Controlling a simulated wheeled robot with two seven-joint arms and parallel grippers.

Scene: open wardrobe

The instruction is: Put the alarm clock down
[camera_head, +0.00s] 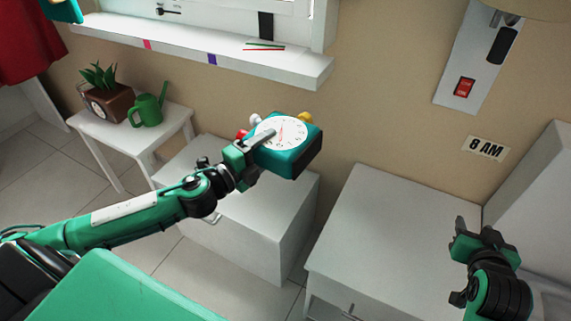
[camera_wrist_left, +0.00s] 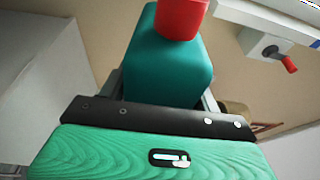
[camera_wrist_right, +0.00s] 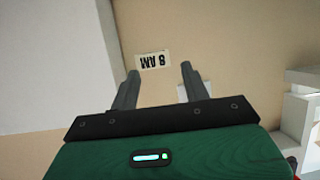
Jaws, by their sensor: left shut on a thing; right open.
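The alarm clock (camera_head: 299,157) is a teal box with a white round dial, a red knob, a white knob and a yellow knob. My left gripper (camera_head: 262,143) is shut on it and holds it in the air in front of the wall. In the left wrist view the clock (camera_wrist_left: 165,65) sits between the fingers, with a red knob near the top. My right gripper (camera_head: 466,260) is open and empty at the right, and its two fingers (camera_wrist_right: 157,85) stand apart in the right wrist view.
A white cabinet (camera_head: 255,225) stands below the clock; another white cabinet (camera_head: 390,225) with a bare top is to its right. A small white table (camera_head: 160,135) holds a potted plant (camera_head: 108,100) and green watering can (camera_head: 148,108). An "8 AM" label (camera_head: 486,148) is on the wall.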

